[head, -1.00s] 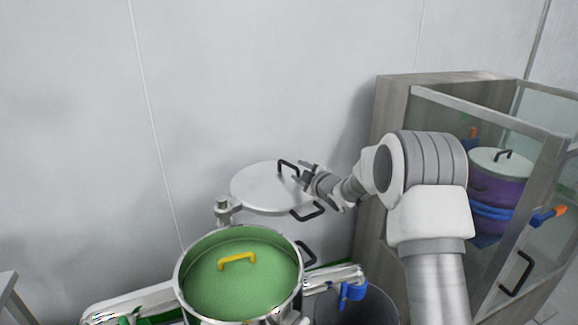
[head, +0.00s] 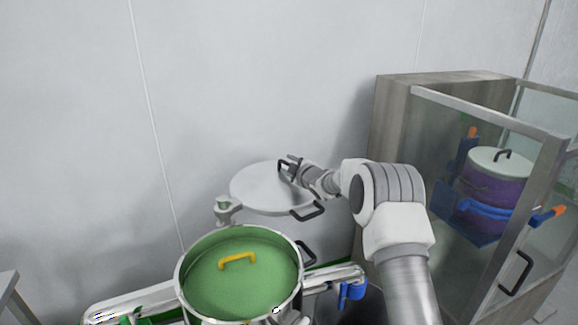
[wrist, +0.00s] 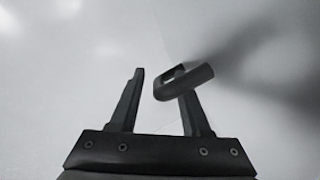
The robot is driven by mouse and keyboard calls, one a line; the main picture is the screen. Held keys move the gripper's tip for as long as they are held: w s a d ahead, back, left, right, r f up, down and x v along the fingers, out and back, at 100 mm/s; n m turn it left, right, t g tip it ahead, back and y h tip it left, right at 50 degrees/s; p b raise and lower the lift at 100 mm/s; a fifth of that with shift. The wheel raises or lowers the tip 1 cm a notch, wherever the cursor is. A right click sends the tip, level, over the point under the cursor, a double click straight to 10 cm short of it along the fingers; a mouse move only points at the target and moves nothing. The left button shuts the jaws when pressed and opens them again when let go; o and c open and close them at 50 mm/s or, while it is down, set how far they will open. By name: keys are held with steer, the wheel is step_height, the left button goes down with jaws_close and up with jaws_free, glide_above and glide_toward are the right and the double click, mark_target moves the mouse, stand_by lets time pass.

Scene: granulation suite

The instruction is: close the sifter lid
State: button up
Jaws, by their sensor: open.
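The sifter lid (head: 255,190) is a flat silver-grey disc, swung off to the back right of the sifter pot near the wall. It has a black handle (head: 282,166) on its top and another black handle (head: 310,212) at its right front edge. The open sifter pot (head: 178,275) shows a green inside with a yellow handle (head: 238,260). My gripper (head: 292,165) is at the lid's top handle. In the wrist view my gripper (wrist: 162,83) is open, with a dark handle (wrist: 192,83) overlapping the right finger; I cannot tell whether they touch.
A hinge post (head: 226,210) stands between the lid and pot. The wall is close behind.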

jaws_close()
stand_by(1.4)
